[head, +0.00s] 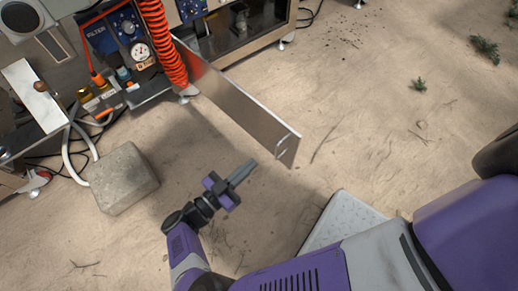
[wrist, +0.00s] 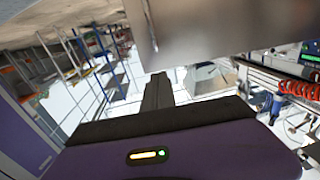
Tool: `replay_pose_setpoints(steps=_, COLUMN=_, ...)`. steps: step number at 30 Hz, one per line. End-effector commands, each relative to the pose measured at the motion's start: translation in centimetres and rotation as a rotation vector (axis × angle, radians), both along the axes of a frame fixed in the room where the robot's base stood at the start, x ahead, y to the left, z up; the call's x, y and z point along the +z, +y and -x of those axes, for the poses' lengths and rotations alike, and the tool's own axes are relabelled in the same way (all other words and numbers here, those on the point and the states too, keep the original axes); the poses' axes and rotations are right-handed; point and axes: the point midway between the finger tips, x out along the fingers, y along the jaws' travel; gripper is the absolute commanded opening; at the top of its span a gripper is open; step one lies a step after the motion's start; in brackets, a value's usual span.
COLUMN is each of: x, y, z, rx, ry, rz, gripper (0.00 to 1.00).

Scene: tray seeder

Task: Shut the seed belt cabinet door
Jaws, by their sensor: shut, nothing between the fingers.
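The seed belt cabinet door (head: 238,104) is a long flat metal panel, standing open and swung out from the machine. It has a small handle (head: 283,143) near its free end. My gripper (head: 250,166) is shut and empty, just left of and below the door's free end in the head view, with a small gap seen between them. In the wrist view, the door's metal face (wrist: 220,25) fills the upper middle, close beyond the shut fingers (wrist: 158,88). The open cabinet (head: 232,27) shows a dark inside at the top.
An orange coiled hose (head: 162,45) hangs by the door's hinge end. A filter and gauge panel (head: 125,38) is at upper left. A concrete block (head: 124,178) lies on the sandy floor left of my gripper. The floor right of the door is mostly clear.

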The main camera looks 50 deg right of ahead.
Motion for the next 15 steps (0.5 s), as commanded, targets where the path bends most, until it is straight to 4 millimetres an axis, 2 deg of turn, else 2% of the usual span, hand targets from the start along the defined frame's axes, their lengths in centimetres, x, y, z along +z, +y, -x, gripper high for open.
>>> replay_pose_setpoints(steps=15, x=0.1, y=-9.5, z=1.6, rx=0.0, ry=-0.002, rz=0.002, gripper=0.0)
